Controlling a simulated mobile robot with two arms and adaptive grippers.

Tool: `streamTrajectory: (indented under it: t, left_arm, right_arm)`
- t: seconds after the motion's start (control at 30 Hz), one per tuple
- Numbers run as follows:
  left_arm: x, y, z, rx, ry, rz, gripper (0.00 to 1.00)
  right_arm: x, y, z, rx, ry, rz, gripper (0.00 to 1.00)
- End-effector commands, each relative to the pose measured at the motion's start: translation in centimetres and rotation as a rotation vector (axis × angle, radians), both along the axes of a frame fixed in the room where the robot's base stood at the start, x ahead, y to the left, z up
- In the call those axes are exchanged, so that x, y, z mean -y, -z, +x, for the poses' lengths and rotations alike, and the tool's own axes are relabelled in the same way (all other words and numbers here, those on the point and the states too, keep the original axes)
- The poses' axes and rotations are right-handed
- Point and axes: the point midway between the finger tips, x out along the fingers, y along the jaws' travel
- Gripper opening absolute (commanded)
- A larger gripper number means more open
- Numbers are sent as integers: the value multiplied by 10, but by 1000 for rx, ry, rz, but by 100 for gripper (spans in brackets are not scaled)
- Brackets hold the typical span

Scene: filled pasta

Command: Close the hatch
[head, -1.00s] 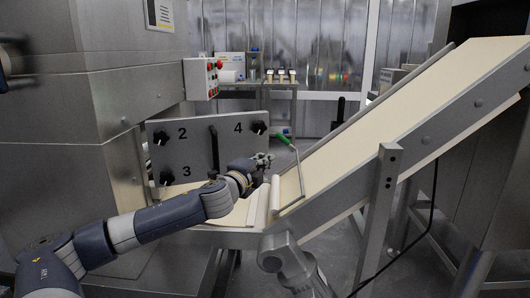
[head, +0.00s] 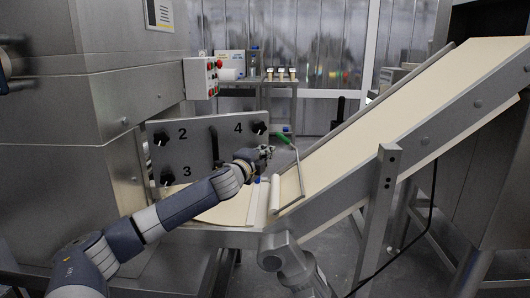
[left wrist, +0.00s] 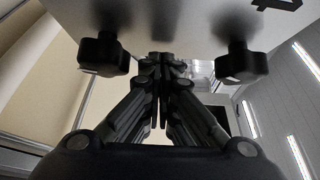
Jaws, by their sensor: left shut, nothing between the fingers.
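The hatch (head: 203,132) is a grey metal panel with black knobs, a dark upright handle (head: 214,145) and the numbers 2, 3 and 4. It stands swung out from the big steel machine on the left. My left gripper (head: 266,152) is shut and empty near the hatch's right edge, just below the knob beside the 4. In the left wrist view the shut fingers (left wrist: 160,65) lie between two black knobs (left wrist: 100,55) of the hatch, whose pale face (left wrist: 180,12) fills the top. I cannot tell if they touch it. My right gripper is not in view.
A conveyor (head: 400,105) with a cream belt slopes up to the right. A white roller (head: 275,195) and a green-handled wire frame (head: 297,165) sit at its lower end. A control box (head: 202,78) with a red button is on the machine. A side table (head: 270,84) stands behind.

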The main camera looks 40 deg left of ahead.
Motion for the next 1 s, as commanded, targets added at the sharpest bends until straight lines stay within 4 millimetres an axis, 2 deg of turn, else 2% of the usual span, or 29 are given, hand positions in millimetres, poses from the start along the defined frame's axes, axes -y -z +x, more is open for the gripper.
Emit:
streamTrajectory:
  t: [0.57, 0.63, 0.77, 1.0]
  left_arm:
    - [-6, 0, 4, 0, -16, -2, 0]
    - [-9, -1, 6, 1, -28, -2, 0]
    - [-20, -2, 13, 0, -66, -4, 0]
    - [-52, -2, 29, 1, -169, -5, 0]
  right_arm:
    - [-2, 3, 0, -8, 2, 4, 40]
    - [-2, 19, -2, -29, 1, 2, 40]
    - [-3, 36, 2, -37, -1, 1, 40]
    - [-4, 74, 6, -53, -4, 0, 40]
